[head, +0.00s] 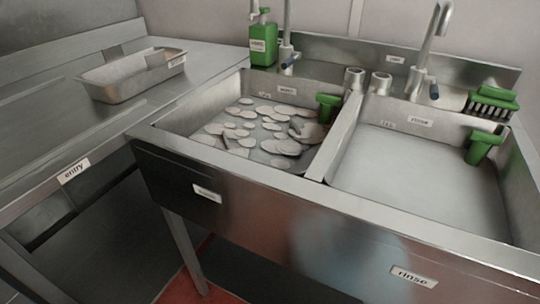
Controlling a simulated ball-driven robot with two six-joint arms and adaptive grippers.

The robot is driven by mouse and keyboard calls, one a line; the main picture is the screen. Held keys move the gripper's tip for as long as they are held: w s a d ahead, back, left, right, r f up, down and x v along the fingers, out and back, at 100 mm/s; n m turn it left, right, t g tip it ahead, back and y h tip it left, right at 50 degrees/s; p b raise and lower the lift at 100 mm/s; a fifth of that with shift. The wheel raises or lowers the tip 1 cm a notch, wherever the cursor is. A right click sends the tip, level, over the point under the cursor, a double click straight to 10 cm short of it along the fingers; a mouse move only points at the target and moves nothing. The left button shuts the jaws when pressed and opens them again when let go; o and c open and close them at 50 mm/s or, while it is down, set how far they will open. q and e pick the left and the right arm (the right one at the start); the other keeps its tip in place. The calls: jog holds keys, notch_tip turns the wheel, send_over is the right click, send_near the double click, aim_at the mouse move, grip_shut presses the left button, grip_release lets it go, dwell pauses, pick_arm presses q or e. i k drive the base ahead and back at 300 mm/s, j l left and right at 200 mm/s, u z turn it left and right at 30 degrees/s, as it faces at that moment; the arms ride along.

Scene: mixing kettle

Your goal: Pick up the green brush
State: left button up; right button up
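The green brush (492,101) lies on the right rear ledge of the steel sink unit, behind the right basin. It has a green back and handle on top, with a row of dark and pale bristles facing the front. Nothing touches it from above. Neither of my grippers shows in the head view.
The right basin (415,185) looks empty, with a green plug-like piece (482,146) at its right wall. The left basin holds foam patches and another green piece (327,106). A tap (427,50) stands left of the brush. A metal tray (133,78) and green bottle (263,42) stand farther left.

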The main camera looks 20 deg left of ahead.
aim_at(497, 100)
jog(key=u, duration=0.55)
jog(key=k+l+u, duration=0.15)
jog(key=l+u, duration=0.15)
jog(key=k+l+u, duration=0.3)
jog(key=l, duration=0.2)
jog(key=k+l+u, duration=0.15)
jog(key=l+u, duration=0.15)
jog(key=k+l, duration=0.3)
jog(key=l, duration=0.1)
